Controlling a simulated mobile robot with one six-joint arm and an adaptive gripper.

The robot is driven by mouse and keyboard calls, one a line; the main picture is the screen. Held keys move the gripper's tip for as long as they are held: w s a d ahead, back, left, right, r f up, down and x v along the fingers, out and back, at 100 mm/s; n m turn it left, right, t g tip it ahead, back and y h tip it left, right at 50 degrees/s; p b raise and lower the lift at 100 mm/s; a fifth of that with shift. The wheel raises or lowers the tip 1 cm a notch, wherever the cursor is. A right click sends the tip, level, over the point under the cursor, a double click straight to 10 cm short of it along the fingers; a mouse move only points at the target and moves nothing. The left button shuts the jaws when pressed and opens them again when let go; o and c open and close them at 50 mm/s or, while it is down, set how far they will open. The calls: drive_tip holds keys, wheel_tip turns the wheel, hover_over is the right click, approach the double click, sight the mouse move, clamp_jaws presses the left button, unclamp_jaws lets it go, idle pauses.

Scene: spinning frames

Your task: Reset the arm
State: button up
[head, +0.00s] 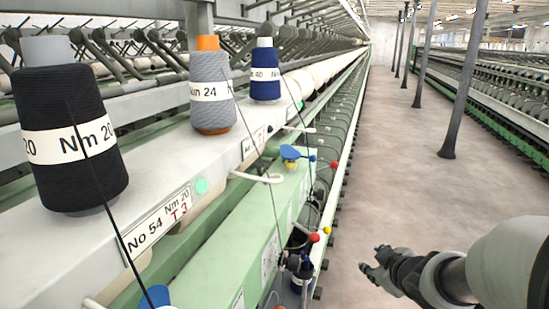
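My gripper (372,269) shows at the lower right of the head view, at the end of my arm, which reaches in from the right edge. It is over the aisle floor, to the right of the spinning frame (262,225) and apart from it. Its fingers point left. They are small and dark, and I cannot tell whether they are open or shut. I see no object in the gripper.
A black yarn cone (75,185), a grey cone (212,110) and a blue cone (265,87) stand upright on the frame's ledge. Dark posts (465,80) line the aisle (400,160), whose floor is clear. Another machine (510,100) runs along the right.

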drive_tip(key=s+r+m+g+h, duration=0.1)
drive_tip(key=s+r+m+h, duration=0.15)
drive_tip(key=s+r, duration=0.35)
drive_tip(key=s+a+m+g+y, duration=0.1)
drive_tip(key=s+a, duration=0.4)
drive_tip(key=s, duration=0.6)
drive_tip(key=s+a+m+g+y, duration=0.2)
drive_tip(key=s+a+m+g, duration=0.1)
drive_tip(key=s, duration=0.7)
drive_tip(key=a+m, duration=0.1)
drive_tip(key=a, duration=0.1)
drive_tip(key=shift+s+a+g, duration=0.3)
drive_tip(key=shift+s, duration=0.1)
drive_tip(key=shift+o, duration=0.5)
